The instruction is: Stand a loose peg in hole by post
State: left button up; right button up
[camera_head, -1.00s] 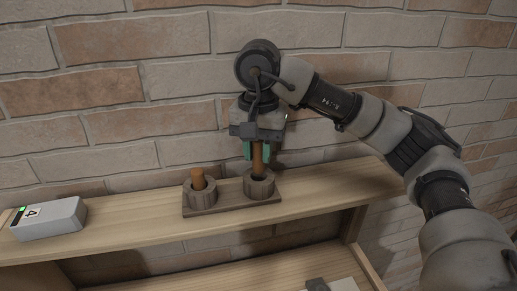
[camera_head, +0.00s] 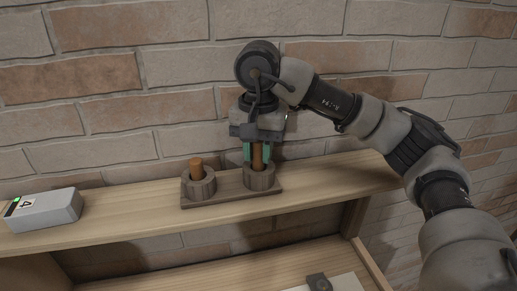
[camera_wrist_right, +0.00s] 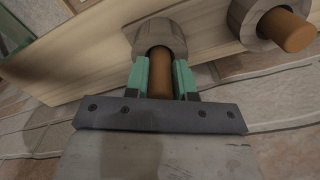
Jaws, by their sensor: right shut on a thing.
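My right gripper (camera_head: 257,152) is shut on an orange-brown peg (camera_head: 257,158) and points down. The peg is upright, with its lower end in the mouth of the right round wooden post (camera_head: 259,181); how deep it reaches is hidden. In the right wrist view, the green fingers flank the peg (camera_wrist_right: 160,75) at the rim of that post (camera_wrist_right: 143,36). A second peg (camera_head: 196,165) stands in the left round post (camera_head: 199,188) on the same wooden base (camera_head: 231,193). My left gripper is not in view.
The base sits on a narrow wooden shelf (camera_head: 130,216) against a brick wall. A grey box (camera_head: 45,212) with a label and green light lies at the shelf's left. A lower board (camera_head: 215,279) holds a dark piece (camera_head: 318,282) at the front. The shelf between box and base is clear.

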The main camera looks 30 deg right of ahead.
jog(key=shift+f+b, duration=0.75)
jog(key=shift+f, duration=0.2)
jog(key=o, duration=0.7)
jog(key=shift+r, duration=0.1)
jog(key=shift+c, duration=0.2)
jog(key=o, duration=0.3)
jog(key=shift+a, duration=0.1)
notch_tip(320, 180, up, 11)
jog(key=shift+f+p, duration=0.1)
jog(key=shift+p, duration=0.3)
